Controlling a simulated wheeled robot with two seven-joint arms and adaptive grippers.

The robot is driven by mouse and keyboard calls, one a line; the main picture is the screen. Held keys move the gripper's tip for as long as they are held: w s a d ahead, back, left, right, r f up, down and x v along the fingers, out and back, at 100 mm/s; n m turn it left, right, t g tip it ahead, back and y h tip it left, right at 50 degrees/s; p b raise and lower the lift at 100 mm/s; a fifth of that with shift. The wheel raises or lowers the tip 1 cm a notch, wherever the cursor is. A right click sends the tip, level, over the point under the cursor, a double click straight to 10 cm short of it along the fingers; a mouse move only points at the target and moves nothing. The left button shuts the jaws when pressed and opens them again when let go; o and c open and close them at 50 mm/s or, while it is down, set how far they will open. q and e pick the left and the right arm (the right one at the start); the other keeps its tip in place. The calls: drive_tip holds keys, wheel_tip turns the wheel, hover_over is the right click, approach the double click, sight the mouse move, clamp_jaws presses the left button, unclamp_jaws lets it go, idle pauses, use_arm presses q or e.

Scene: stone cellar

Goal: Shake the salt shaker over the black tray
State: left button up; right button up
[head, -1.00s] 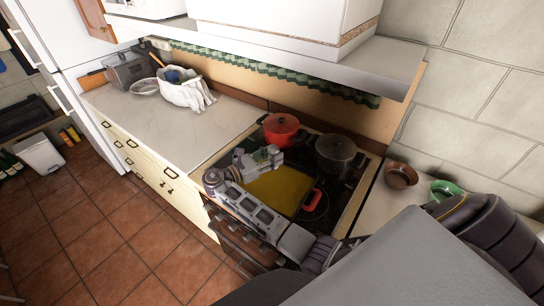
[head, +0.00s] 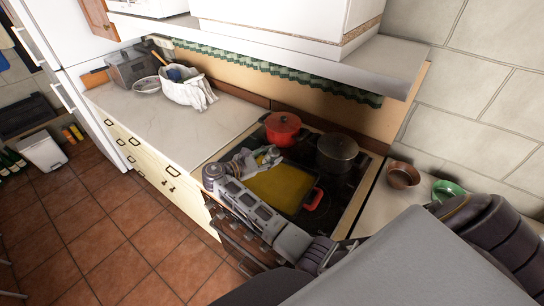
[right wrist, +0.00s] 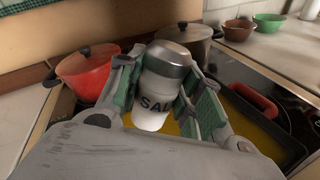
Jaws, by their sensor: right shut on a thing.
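My right gripper (head: 268,157) is above the stove in the head view, over the back left part of the black tray. In the right wrist view its green-padded fingers (right wrist: 160,92) are shut on the white salt shaker (right wrist: 152,101). The shaker has a grey metal cap and dark lettering, partly hidden by a finger. The black tray has a yellow inside and a red handle (head: 313,199); its dark rim also shows in the right wrist view (right wrist: 293,146). My arm hides the tray's near left part. My left gripper is not in view.
A red pot (head: 283,129) and a dark lidded pot (head: 337,152) stand behind the tray. A copper bowl (head: 403,175) and green bowl (head: 447,189) are at the right. The range hood (head: 390,65) overhangs. The left counter (head: 180,132) is mostly clear.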

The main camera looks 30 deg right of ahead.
sight(265, 161)
drive_tip(key=m, duration=0.1)
drive_tip(key=w+f+m+t+y, duration=0.1)
drive_tip(key=m, duration=0.1)
drive_tip(key=shift+a+f+m, duration=0.1)
drive_tip(key=shift+a+m, duration=0.1)
drive_tip(key=shift+m, duration=0.1)
drive_tip(key=m, duration=0.1)
drive_tip(key=m+t+y, duration=0.1)
drive_tip(key=m, duration=0.1)
drive_tip(key=f+m+t+y, duration=0.1)
drive_tip(key=shift+w+a, duration=0.15)
drive_tip(key=shift+w, duration=0.25)
drive_tip(key=shift+s+f+m+t+y+b, duration=0.15)
drive_tip(key=shift+m+t+b, duration=0.3)
drive_tip(key=shift+m+b, duration=0.3)
drive_tip(key=shift+w+f+m+t+y+b, duration=0.15)
drive_tip(key=shift+m+t+b, duration=0.3)
drive_tip(key=shift+m+b, duration=0.3)
drive_tip(key=shift+s+f+m+t+b, duration=0.15)
drive_tip(key=shift+m+t+b, duration=0.55)
drive_tip(key=shift+m+b, duration=0.7)
drive_tip(key=shift+b, duration=0.35)
drive_tip(key=shift+r, duration=0.2)
drive_tip(key=shift+r+p, duration=1.5)
drive_tip(key=shift+f, duration=0.1)
